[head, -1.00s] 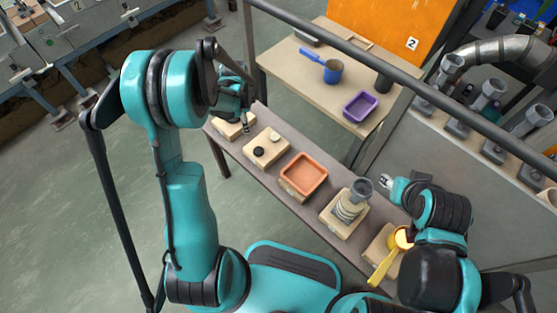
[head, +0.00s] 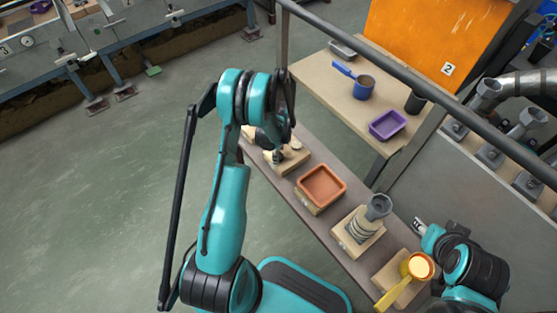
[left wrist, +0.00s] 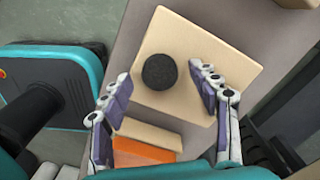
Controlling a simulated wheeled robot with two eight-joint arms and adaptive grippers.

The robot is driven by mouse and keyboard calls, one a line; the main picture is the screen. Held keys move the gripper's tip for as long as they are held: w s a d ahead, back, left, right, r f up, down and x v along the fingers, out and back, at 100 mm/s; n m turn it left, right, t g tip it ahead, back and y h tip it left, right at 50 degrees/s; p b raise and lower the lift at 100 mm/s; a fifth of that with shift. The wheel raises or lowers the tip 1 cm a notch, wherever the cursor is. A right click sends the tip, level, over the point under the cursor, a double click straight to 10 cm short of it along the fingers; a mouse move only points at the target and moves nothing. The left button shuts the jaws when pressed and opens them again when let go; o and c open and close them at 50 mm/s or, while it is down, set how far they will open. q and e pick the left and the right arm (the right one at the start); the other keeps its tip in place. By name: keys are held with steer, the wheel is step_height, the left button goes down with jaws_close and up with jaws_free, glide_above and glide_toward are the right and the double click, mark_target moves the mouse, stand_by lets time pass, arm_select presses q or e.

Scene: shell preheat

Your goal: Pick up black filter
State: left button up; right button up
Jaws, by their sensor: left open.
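The black filter (left wrist: 160,72) is a dark round disc lying on a light wooden block (left wrist: 185,28) in the left wrist view. My left gripper (left wrist: 159,78) is open, with one purple-grey finger to each side of the disc and a gap on both sides. In the head view my left gripper (head: 278,155) is over the wooden block (head: 296,163) and hides the filter. My right gripper (head: 418,224) is at the right end of the bench; its opening is too small to judge.
Along the narrow bench stand an orange tray (head: 321,184), a grey funnel (head: 378,206) on a stack of rings, and a yellow-handled ladle (head: 396,290). A metal rail (head: 360,52) crosses above.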

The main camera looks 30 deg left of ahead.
arm_select(q)
steer(key=shift+f, duration=0.3)
steer(key=shift+r, duration=0.1)
steer(key=shift+c, duration=0.3)
steer(key=c, duration=0.9)
